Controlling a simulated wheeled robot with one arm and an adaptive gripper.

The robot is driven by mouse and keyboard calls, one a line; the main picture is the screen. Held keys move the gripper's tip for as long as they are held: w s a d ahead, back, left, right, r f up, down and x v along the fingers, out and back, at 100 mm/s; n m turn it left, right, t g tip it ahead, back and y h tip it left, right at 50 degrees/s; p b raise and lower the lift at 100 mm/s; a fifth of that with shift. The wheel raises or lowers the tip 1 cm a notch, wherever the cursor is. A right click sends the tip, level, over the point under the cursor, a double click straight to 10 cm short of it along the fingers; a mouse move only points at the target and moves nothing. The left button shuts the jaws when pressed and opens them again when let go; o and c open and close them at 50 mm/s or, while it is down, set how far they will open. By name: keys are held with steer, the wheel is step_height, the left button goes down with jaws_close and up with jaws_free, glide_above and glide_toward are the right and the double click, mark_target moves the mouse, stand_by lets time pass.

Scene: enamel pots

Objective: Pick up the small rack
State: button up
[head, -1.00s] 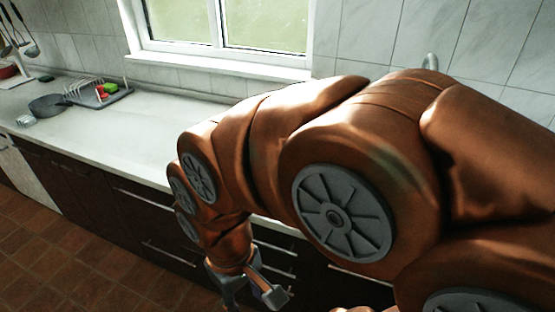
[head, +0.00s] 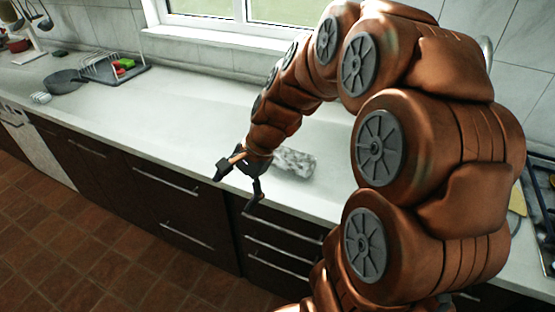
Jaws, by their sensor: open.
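A small pale wire-like piece (head: 41,98) lies on the counter at the far left, in front of the dark pan; it may be the small rack, but it is too small to tell. A larger white wire rack (head: 100,66) stands on a dark tray behind the pan. My gripper (head: 236,190) is open and empty at the counter's front edge, near the middle of the head view. It is far to the right of both racks and touches neither.
A dark pan (head: 66,81) stands beside the racks. The dark tray (head: 133,76) also bears green and red items. A grey mottled patch or object (head: 295,162) lies just right of my gripper. The counter (head: 165,110) between the tray and my gripper is clear.

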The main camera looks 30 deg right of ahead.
steer(key=w+d+f+m+t, duration=0.2)
steer(key=w+d+m, duration=0.3)
steer(key=w+d, duration=0.1)
steer(key=m+t+b, duration=0.1)
steer(key=m+t, duration=0.3)
steer(key=m, duration=0.7)
glide_toward(278, 156)
steer(key=a, duration=0.2)
steer(key=w+a+r, duration=0.1)
steer(key=shift+a+h, duration=0.15)
steer(key=shift+h, duration=0.25)
steer(key=shift+w+f+m, duration=0.1)
steer(key=shift+w+m, duration=0.05)
steer(key=shift+m, duration=0.15)
steer(key=shift+x, duration=0.8)
steer(key=p+x, duration=0.2)
steer(key=x, duration=0.3)
steer(key=shift+a, duration=0.25)
steer(key=shift+w+f, duration=0.2)
steer(key=shift+f, duration=0.05)
